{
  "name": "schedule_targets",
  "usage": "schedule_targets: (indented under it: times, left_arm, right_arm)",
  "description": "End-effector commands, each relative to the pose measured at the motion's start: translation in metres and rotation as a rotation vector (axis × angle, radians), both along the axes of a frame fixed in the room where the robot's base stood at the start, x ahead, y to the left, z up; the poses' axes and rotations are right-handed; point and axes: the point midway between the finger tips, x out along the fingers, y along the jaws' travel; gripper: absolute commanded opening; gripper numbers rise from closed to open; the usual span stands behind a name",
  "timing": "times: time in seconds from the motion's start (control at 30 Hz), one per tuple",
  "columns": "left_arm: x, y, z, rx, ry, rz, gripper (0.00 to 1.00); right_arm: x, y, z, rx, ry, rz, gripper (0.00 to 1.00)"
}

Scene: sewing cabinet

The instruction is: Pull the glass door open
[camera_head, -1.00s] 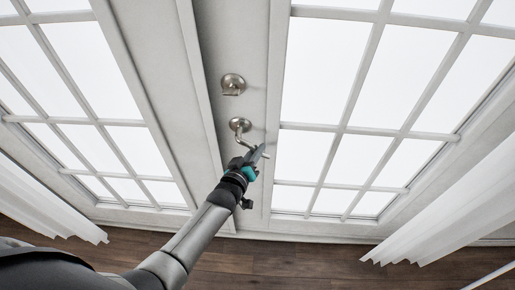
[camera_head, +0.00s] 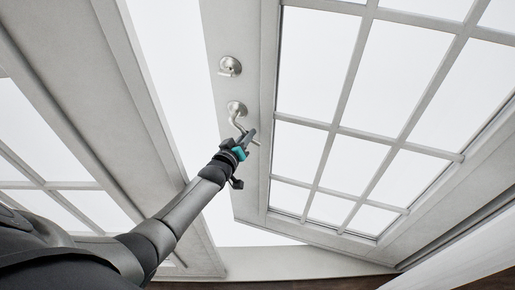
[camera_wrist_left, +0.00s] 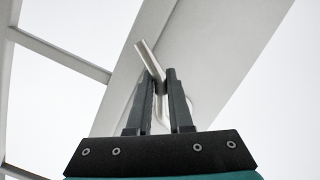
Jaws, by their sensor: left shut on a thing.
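The glass door (camera_head: 270,70) has a white frame and several panes, and it stands ajar with a bright gap along its left edge. My left gripper (camera_head: 247,141) is shut on the handle's lever. In the left wrist view, the left gripper's fingers (camera_wrist_left: 162,95) are on either side of the lever (camera_wrist_left: 150,60), whose end sticks out above them. My right gripper is not in view.
A round silver lock (camera_head: 230,66) sits above the handle. The other white door leaf (camera_head: 90,110) stands at the left. Dark wood floor (camera_head: 330,284) shows along the bottom edge.

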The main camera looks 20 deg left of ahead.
Motion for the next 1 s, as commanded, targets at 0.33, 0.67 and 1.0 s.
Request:
schedule_targets:
  times: [0.33, 0.67, 1.0]
  left_arm:
    - [0.0051, 0.0079, 0.0003, -0.001, -0.001, 0.008, 0.0]
    - [0.0055, 0.0087, 0.0008, -0.001, -0.001, 0.01, 0.41]
    - [0.0041, 0.0096, 0.0004, -0.001, 0.001, 0.011, 0.49]
  right_arm:
    - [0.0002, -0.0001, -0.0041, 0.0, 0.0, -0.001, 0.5]
    - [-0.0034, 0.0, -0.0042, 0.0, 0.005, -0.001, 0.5]
    - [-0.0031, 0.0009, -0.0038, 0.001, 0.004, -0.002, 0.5]
